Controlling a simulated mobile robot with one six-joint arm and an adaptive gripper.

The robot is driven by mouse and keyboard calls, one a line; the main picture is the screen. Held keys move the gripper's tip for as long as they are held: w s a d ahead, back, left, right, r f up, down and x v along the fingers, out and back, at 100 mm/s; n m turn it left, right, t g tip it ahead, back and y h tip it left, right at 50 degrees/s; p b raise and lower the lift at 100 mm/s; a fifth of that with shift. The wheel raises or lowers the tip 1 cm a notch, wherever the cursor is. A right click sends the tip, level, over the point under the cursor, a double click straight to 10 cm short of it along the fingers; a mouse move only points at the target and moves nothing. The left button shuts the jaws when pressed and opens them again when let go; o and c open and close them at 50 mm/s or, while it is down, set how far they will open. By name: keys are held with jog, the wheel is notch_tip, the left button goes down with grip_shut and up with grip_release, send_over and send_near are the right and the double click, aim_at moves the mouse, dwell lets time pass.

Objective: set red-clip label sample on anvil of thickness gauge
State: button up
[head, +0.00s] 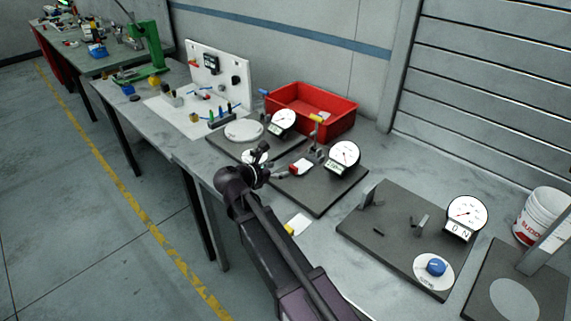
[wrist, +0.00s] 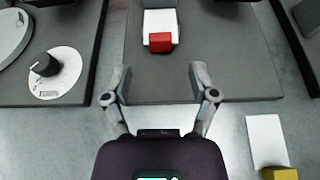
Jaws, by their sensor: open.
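The red-clip label sample (head: 301,167) is a white label with a red clip at its near end. It is at the dark base plate of the middle dial gauge (head: 344,154), which looks like the thickness gauge. In the wrist view the sample (wrist: 160,23) is ahead of my gripper, with its red clip (wrist: 160,42) facing me. I cannot tell whether the label rests on the anvil, which is not clearly visible. My gripper (head: 268,172) is open and empty. In the wrist view its spread fingertips (wrist: 160,73) are apart from the clip.
A yellow-clip label sample (head: 299,223) lies on the bench in front of the plates; it also shows in the wrist view (wrist: 266,142). A force gauge (head: 466,212) stands on a plate at right. A red bin (head: 335,105) is behind. Another dial gauge (head: 283,121) stands left.

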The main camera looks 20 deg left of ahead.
jog(key=shift+p+v, duration=0.5)
jog(key=shift+v, duration=1.45)
